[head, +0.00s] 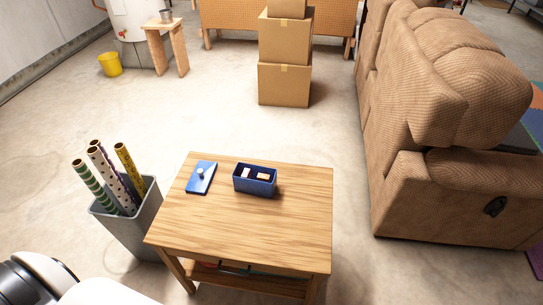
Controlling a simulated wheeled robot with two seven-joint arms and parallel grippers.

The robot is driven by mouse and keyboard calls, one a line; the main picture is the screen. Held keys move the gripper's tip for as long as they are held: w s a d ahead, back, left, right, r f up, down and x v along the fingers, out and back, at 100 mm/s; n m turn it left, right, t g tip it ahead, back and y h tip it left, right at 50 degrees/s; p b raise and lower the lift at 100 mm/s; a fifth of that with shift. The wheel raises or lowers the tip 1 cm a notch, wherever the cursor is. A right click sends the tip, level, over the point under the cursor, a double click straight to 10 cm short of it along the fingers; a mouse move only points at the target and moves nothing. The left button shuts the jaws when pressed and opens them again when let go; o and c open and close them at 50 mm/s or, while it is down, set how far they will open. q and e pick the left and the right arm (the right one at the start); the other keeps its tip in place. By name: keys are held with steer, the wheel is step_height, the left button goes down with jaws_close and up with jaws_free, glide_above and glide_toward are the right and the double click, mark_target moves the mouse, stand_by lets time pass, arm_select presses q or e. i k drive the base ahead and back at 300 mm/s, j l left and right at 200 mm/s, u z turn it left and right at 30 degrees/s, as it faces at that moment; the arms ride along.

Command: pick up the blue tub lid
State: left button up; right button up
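The blue tub lid (201,178) lies flat on the wooden table (240,228), toward its back left. It is a blue rectangle with a small pale round knob on top. The open blue tub (255,180) stands to the right of the lid, a short gap apart, with a few small light and orange items inside. Neither of my grippers shows in the head view. Nothing touches or covers the lid.
A grey bin (130,220) with several wrapping-paper rolls stands close to the table's left side. A brown recliner sofa (440,130) is at the right. Stacked cardboard boxes (284,84) stand behind the table. The table's front half is clear.

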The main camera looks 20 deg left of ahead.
mark_target(199, 182)
steer(key=u, duration=1.35)
